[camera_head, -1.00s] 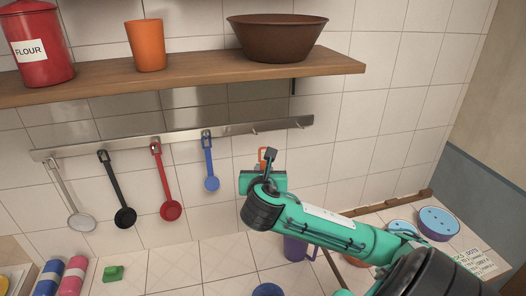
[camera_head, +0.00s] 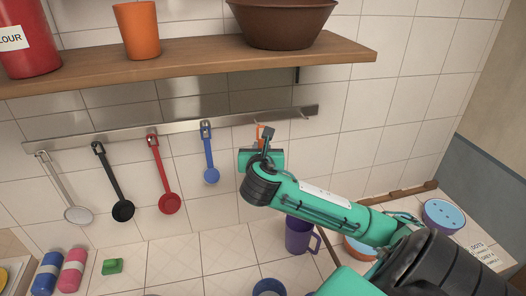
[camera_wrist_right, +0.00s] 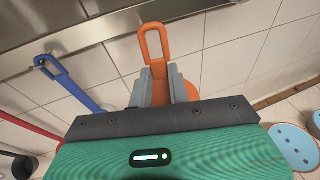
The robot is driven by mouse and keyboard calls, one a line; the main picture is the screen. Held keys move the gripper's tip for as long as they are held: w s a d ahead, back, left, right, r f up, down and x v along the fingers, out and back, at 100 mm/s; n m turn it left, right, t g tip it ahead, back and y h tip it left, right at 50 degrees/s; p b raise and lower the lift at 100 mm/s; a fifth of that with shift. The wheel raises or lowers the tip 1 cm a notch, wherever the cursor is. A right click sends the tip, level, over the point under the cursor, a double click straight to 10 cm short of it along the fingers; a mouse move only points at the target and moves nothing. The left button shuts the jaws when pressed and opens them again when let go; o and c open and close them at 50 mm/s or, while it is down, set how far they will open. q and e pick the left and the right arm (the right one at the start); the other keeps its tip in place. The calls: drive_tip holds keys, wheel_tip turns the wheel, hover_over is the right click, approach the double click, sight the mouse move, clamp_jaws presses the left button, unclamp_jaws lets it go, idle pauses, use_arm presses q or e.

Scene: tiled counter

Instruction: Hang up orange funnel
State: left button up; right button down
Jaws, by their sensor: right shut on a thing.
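The orange funnel (camera_wrist_right: 155,45) is in my right gripper (camera_wrist_right: 160,88); its long handle loop stands up between the grey fingers, and an orange round part shows behind them. In the head view, the right gripper (camera_head: 262,158) hides most of the funnel; only a bit of the orange loop (camera_head: 260,132) shows, just below the rail. The metal rail (camera_head: 170,127) runs along the tiled wall, with bare hooks toward its right end. I cannot tell whether the loop touches a hook. My left gripper is out of view.
A white ladle (camera_head: 75,213), black ladle (camera_head: 122,209), red ladle (camera_head: 168,202) and blue ladle (camera_head: 211,175) hang left of the gripper. A wooden shelf (camera_head: 190,66) juts out above. A purple mug (camera_head: 298,236) stands on the counter below.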

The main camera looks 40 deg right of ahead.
sight(259, 140)
drive_tip(key=shift+w+d, duration=0.1)
drive_tip(key=shift+w, duration=0.3)
drive_tip(key=shift+x, duration=1.15)
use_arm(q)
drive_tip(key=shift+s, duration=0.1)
use_arm(e)
drive_tip(key=shift+w+d+f, duration=0.2)
drive_tip(key=shift+w+d, duration=0.05)
drive_tip(key=shift+w, duration=0.45)
drive_tip(key=shift+w+d+f, duration=0.15)
drive_tip(key=shift+w+d, duration=0.1)
drive_tip(key=shift+w, duration=0.45)
drive_tip(key=c, duration=1.2)
unclamp_jaws()
drive_tip(key=shift+c, duration=0.2)
